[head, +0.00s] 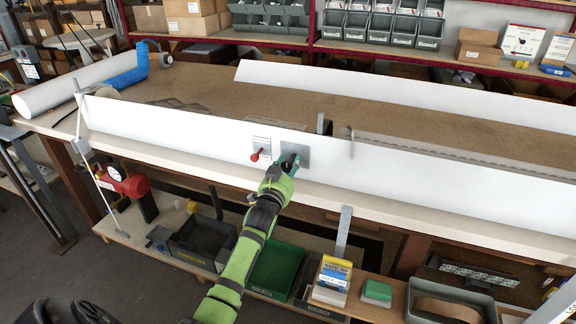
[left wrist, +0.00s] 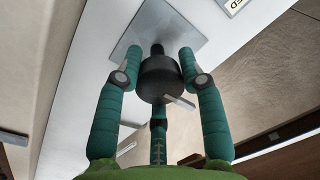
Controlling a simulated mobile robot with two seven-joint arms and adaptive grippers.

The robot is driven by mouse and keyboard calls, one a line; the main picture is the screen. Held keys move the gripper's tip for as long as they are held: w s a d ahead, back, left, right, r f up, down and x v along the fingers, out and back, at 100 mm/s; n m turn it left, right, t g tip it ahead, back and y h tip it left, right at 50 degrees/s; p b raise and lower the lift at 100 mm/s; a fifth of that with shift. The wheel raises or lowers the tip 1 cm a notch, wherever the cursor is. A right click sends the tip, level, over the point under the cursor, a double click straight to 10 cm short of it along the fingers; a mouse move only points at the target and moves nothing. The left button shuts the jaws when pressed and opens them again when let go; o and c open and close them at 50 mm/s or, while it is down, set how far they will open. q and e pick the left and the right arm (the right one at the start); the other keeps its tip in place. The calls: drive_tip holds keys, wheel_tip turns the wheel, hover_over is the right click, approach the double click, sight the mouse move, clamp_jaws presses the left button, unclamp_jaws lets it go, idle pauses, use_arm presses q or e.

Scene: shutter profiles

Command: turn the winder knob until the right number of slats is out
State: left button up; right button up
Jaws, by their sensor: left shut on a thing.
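The winder knob is a dark round knob (left wrist: 159,82) on a short shaft, in front of a square grey metal plate (head: 298,143) on the long white front panel. A pale tab sticks out from its side in the left wrist view. My left gripper (head: 289,163) reaches the knob from the front. Its teal fingers stand on both sides of the knob and below it in the left wrist view (left wrist: 160,85), shut on it. In the head view the fingers mostly hide the knob. I cannot make out separate slats. My right gripper is not in view.
A red-tipped lever (head: 257,155) sits just left of the plate, close to my gripper. A second white panel (head: 400,95) runs along the back of the bench. A white roll (head: 60,90) lies at the left. Bins and a green tray (head: 278,268) fill the lower shelf.

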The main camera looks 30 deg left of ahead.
use_arm(q)
drive_tip(key=shift+d+r, duration=0.1)
drive_tip(key=shift+r, duration=0.15)
drive_tip(key=o, duration=1.2)
drive_tip(key=shift+w, duration=0.1)
drive_tip(key=shift+c, duration=0.2)
drive_tip(key=shift+f, duration=0.1)
drive_tip(key=shift+s+d+f, duration=0.1)
drive_tip(key=shift+s, duration=0.35)
drive_tip(key=v, duration=1.1)
drive_tip(key=shift+d, duration=0.1)
